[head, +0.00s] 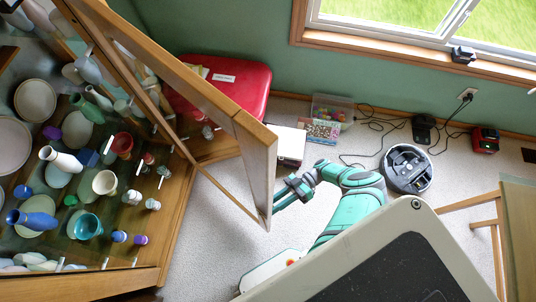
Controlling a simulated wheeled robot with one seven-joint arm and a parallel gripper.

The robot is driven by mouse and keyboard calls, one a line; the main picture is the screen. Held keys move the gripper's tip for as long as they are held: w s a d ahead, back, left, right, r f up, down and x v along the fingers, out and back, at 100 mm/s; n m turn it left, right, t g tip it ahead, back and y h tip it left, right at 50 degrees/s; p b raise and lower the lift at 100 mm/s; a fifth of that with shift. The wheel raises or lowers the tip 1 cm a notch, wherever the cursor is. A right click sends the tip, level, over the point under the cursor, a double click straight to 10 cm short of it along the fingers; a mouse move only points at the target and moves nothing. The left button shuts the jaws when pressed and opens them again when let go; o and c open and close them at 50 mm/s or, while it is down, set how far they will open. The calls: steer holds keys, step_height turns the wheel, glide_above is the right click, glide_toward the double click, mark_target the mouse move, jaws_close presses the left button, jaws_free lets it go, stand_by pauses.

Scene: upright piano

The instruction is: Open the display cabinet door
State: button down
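The display cabinet (172,235) stands at the left with shelves of dishes and vases. Its wood-framed glass door (257,160) is swung out from the cabinet, leaving a wide gap between its free edge and the cabinet front. My gripper (279,202) is at the lower part of the door's free edge, on its right side. The fingertips are small and partly hidden by the door edge, so I cannot tell whether they grip it or only touch it.
A red cushioned seat (235,85) stands behind the door near the green wall. A clear bin (333,108), a round robot vacuum (407,168) and cables lie along the wall. A wooden table (518,235) is at right. Carpet between is mostly clear.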

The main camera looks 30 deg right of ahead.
steer(key=shift+w+d, duration=0.15)
steer(key=shift+w, duration=0.05)
steer(key=c, duration=1.5)
jaws_free()
steer(key=shift+d, duration=0.1)
